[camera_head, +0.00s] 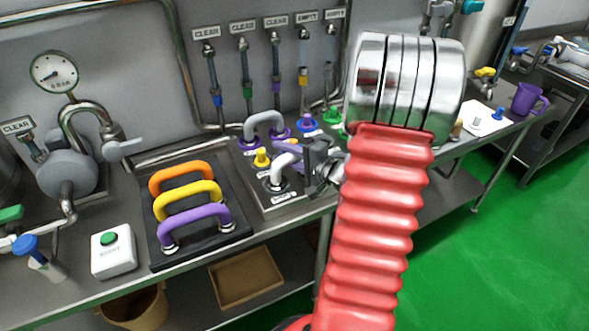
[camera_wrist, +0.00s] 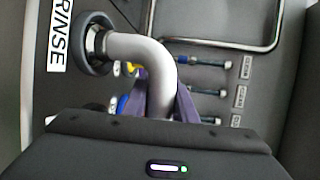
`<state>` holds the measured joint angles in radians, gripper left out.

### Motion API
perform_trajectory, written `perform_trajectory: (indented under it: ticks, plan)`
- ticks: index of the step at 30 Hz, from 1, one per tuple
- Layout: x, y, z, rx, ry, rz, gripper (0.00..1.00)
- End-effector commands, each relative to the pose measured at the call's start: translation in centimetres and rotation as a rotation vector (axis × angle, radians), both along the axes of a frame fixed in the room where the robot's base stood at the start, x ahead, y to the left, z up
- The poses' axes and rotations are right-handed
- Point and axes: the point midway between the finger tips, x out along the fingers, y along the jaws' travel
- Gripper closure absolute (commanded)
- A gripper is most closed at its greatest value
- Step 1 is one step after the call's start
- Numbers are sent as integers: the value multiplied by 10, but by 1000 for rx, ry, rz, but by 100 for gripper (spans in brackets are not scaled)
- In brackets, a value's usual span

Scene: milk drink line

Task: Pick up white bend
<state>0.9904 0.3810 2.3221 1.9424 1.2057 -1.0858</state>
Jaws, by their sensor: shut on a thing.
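The white bend (camera_head: 283,168) is a pale curved pipe on the steel port panel. In the wrist view the white bend (camera_wrist: 150,52) runs from a dark ring beside the RINSE label and curves down between my fingers. My gripper (camera_head: 300,153) has purple fingers, which also show in the wrist view (camera_wrist: 161,100), one on each side of the pipe. It is shut on the bend. The bend's near end appears to be at a port; my gripper hides its other end. I cannot tell whether it is lifted.
A grey bend (camera_head: 264,122) stands on purple ports behind. A yellow plug (camera_head: 261,157) is close left of the white bend. Orange (camera_head: 181,174), yellow (camera_head: 188,194) and purple (camera_head: 196,222) bends stand on a black rack. A white START box (camera_head: 113,252) is further left.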

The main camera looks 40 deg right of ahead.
Motion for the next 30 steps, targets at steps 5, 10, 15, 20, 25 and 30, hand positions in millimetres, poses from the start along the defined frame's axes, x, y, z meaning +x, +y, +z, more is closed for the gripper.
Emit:
perform_trajectory:
  ticks: [5, 10, 15, 20, 25, 30]
  plan:
    - [-1, 0, -2, 2, 4, -1, 100]
    - [-1, 0, -2, 2, 5, -1, 100]
    - [-1, 0, 3, 1, 5, -2, 100]
    - [0, 0, 17, -2, 2, -2, 100]
    - [0, 0, 40, -4, -1, 0, 100]
    - [0, 0, 67, -5, -1, 0, 100]
